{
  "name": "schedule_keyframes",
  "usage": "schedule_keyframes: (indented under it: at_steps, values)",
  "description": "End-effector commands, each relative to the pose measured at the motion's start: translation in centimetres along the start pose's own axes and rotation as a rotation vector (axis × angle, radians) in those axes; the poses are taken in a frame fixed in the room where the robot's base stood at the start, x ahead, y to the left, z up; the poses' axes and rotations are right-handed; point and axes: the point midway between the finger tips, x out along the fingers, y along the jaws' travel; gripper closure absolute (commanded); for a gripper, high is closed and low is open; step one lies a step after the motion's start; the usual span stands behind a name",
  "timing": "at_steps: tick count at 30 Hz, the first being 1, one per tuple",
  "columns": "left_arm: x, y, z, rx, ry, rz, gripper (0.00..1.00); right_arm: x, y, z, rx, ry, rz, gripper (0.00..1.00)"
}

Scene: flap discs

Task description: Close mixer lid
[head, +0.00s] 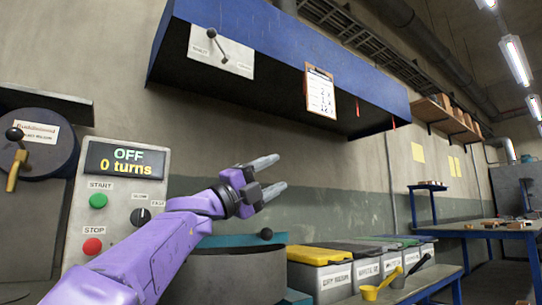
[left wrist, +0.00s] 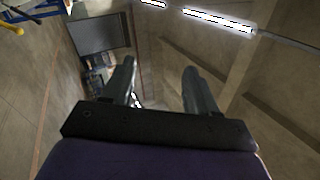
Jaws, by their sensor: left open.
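A dark round drum (head: 62,165), which looks like the mixer, stands at the left edge with a label, a black knob and a yellow handle (head: 13,172). I cannot tell which part is its lid or whether it is shut. The control panel (head: 128,160) beside it reads OFF, 0 turns. My left gripper (head: 276,173) is open and empty, raised in front of the wall, right of the panel and apart from the drum. In the left wrist view its two fingers (left wrist: 160,72) are spread with nothing between them. My right gripper is not in view.
A grey round tub (head: 235,275) with a teal piece and black ball knob (head: 266,234) sits below my left gripper, partly hidden by my arm. A blue hood (head: 270,40) hangs above.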

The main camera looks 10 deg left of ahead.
Motion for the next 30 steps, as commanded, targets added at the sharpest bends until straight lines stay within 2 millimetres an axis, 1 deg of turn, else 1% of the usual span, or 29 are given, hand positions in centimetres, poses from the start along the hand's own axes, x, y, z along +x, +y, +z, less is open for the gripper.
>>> schedule_keyframes:
  at_steps: [1,3,6,9,14,30]
  values:
    - [-0.4,-1.0,-1.0,0.002,0.001,0.0,0.42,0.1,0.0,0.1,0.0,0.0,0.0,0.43]
    - [-0.8,-2.3,-2.0,0.002,0.001,0.001,0.42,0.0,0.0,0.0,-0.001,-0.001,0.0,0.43]
    - [-1.3,-3.6,-3.1,0.0,0.0,0.002,0.42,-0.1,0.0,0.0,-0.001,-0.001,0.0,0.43]
    - [-1.6,-4.4,-3.7,-0.002,0.0,0.002,0.42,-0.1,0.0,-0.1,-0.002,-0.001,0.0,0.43]
    - [-1.7,-4.7,-4.0,-0.002,0.001,0.002,0.42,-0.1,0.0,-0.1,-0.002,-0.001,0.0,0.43]
    - [-1.9,-4.7,-3.9,-0.001,-0.002,0.003,0.42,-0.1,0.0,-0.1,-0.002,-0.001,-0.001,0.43]
